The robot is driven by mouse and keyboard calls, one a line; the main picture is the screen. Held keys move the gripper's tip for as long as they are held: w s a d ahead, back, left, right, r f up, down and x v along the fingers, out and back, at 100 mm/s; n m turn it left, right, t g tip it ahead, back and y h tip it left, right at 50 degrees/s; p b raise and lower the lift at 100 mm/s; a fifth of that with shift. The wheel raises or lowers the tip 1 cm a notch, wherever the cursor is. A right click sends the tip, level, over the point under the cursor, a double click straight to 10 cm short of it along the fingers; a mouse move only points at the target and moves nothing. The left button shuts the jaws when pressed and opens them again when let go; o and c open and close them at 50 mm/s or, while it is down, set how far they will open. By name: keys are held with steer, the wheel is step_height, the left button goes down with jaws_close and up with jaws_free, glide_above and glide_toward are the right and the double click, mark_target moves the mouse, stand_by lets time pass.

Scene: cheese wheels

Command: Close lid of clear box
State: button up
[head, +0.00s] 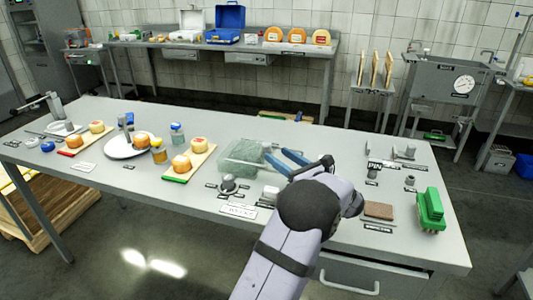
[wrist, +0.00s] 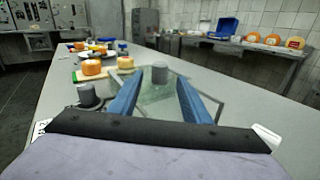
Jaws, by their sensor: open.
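The clear box (head: 236,163) is a greenish see-through container near the middle of the table. In the wrist view its glassy panels (wrist: 155,112) show between and beyond my fingers. I cannot tell lid from walls or how far the lid stands open. My gripper (head: 273,153) is open, its two blue fingers reaching left over the box's right side. In the wrist view my gripper (wrist: 159,82) has its fingers wide apart. A grey cylinder (wrist: 159,73) shows between the fingertips at the box; contact cannot be told.
A dark knobbed piece (head: 228,184) stands just in front of the box. A board with orange cheeses (head: 190,160) lies left of it, and a plate (head: 118,148) farther left. A green brush-like block (head: 430,210) and a brown pad (head: 379,210) are at right. The table's back edge is mostly clear.

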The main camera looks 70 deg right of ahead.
mark_target(269, 151)
steer(key=shift+s+f+n, duration=0.1)
steer(key=shift+f+n, duration=0.05)
steer(key=shift+n, duration=0.55)
steer(key=shift+p+x, duration=0.9)
steer(key=shift+x, duration=2.75)
steer(key=shift+a, duration=0.1)
jaws_close()
